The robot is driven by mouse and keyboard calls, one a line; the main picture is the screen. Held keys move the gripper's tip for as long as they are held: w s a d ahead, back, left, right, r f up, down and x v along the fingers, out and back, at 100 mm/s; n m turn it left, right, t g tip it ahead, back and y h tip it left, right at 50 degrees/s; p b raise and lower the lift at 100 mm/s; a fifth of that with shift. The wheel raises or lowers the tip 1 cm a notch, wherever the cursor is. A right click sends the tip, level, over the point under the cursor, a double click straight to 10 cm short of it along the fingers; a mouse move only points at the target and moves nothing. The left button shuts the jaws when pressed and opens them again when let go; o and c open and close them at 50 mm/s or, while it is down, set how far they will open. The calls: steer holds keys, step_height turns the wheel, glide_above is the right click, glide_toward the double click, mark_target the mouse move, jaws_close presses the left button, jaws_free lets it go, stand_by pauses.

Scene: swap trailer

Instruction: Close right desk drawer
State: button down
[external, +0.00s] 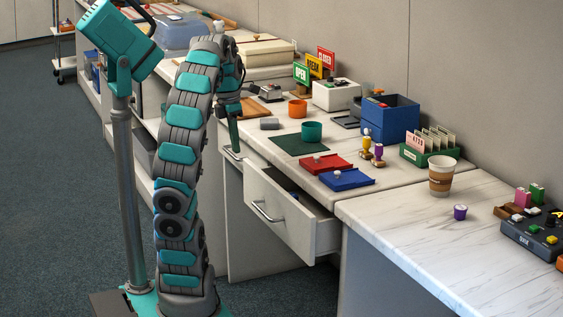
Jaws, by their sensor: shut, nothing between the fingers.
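The right desk drawer (279,208) is white and stands pulled out from the desk (290,148), with its metal handle (266,212) on the front. Part of its inside shows, with something blue toward the back. My gripper (234,148) hangs down at the desk's front edge, up and to the left of the open drawer and apart from its front. It looks shut and empty; its fingertips are small in this view. A second handle (231,154) sits on the front just below my gripper. I cannot tell whether they touch.
On the desk are a dark green mat (300,144), a teal cup (312,131), a red tray (320,163) and a blue tray (346,179). A paper cup (441,176) stands on the right counter (440,235). The floor (60,200) is clear at the left.

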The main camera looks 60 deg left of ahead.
mark_target(256, 174)
steer(key=shift+t, duration=0.8)
steer(key=shift+w+d+f+b, duration=0.2)
steer(key=shift+w+d+f, duration=0.2)
steer(key=shift+w+f, duration=0.8)
steer(key=shift+w+d+f+b, duration=0.25)
steer(key=shift+w+d+f, duration=0.15)
steer(key=shift+f, duration=1.55)
steer(key=shift+w+d+f+b, duration=0.2)
steer(key=shift+w+d+f, duration=0.15)
steer(key=shift+w+f, duration=0.9)
steer(key=shift+s+f, duration=0.3)
steer(key=shift+s, duration=0.05)
steer(key=w+p, duration=0.2)
steer(key=w, duration=0.2)
steer(key=shift+w, duration=0.25)
steer(key=shift+s, duration=0.1)
